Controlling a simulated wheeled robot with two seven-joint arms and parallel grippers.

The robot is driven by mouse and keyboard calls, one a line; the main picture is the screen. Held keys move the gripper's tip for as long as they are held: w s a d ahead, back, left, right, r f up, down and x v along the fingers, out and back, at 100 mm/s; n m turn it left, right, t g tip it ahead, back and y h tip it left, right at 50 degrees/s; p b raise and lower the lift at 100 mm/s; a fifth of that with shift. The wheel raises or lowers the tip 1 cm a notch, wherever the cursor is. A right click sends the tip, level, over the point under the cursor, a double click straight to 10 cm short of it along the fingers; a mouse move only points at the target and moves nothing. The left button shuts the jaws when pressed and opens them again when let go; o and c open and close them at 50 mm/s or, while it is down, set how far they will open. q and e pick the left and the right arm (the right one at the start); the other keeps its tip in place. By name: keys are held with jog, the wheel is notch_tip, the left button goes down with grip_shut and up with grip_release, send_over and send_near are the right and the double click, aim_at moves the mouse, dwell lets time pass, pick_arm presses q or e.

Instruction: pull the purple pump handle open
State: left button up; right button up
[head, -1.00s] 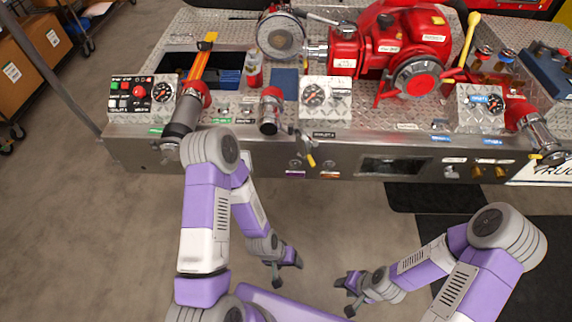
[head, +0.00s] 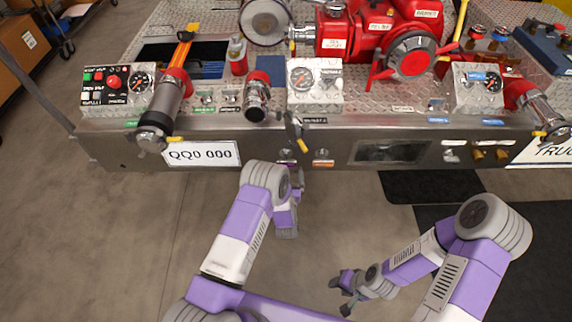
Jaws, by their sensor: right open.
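A small knob-like pull (head: 286,154) sits on the steel front panel (head: 225,130), above a purple label that is mostly covered by my left arm's elbow. The pull is small and blurred, and its exact shape cannot be made out. My left arm is raised in front of the panel just below it. My right gripper (head: 341,291) is open and empty, low over the floor, well below and apart from the panel.
A similar pull (head: 322,154) with an orange label is just to the right. A capped pipe (head: 160,120) juts out at left. The floor in front is clear.

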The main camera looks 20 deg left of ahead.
aim_at(286, 164)
pick_arm(q)
jog(key=b+x, duration=0.1)
jog(key=x, duration=0.4)
jog(key=shift+w+a, duration=0.15)
jog(key=shift+w, duration=0.2)
pick_arm(e)
jog(key=shift+f, duration=0.95)
